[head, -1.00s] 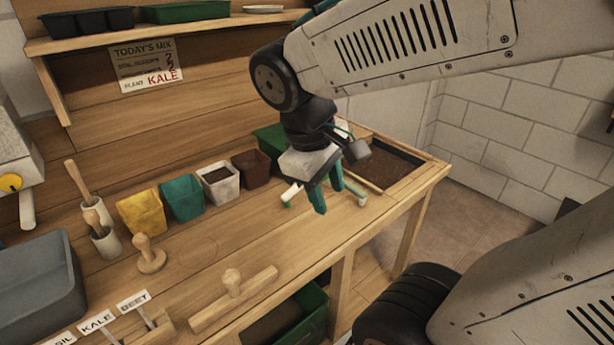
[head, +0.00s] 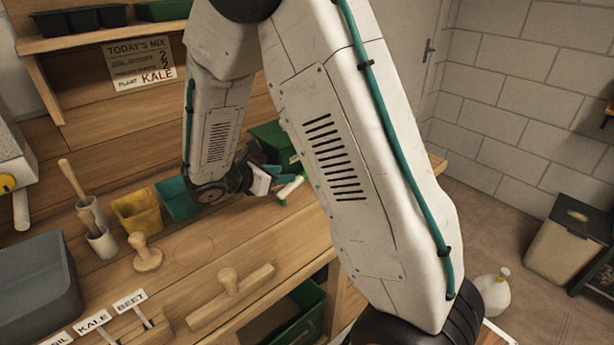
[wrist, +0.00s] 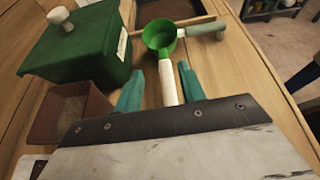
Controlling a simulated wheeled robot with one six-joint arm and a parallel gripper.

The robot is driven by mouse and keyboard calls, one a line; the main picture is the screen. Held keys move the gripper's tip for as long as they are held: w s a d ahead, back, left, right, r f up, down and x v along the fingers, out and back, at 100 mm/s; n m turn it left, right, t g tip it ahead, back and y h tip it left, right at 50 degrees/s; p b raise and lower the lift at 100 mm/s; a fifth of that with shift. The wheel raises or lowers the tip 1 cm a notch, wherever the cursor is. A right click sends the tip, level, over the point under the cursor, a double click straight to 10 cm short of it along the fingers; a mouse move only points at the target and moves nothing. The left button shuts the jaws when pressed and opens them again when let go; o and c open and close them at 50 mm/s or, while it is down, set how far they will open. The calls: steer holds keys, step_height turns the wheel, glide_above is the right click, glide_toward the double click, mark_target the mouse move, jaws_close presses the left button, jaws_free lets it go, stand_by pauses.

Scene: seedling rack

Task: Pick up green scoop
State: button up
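The green scoop (wrist: 160,36) shows in the wrist view, its round cup at the far end and its white handle pointing toward my gripper. In the head view only part of the scoop (head: 290,190) shows, beside my arm. My gripper (wrist: 161,70) is open, its two teal fingers apart to the left and right of the white handle. I see no contact with the handle, and I cannot tell the height between them. In the head view my gripper (head: 277,174) is partly hidden by my arm.
A dark green lidded box (wrist: 88,45) and a brown pot (wrist: 65,112) stand left of the scoop. Another tool with a grey-green handle (wrist: 206,30) lies right beside the cup. The bench (wrist: 235,75) is clear to the right.

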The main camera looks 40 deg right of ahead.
mark_target(304, 173)
steer(key=x, duration=0.7)
steer(key=shift+s+f, duration=0.1)
steer(key=shift+s, duration=0.15)
steer(key=shift+a, duration=0.1)
jaws_close()
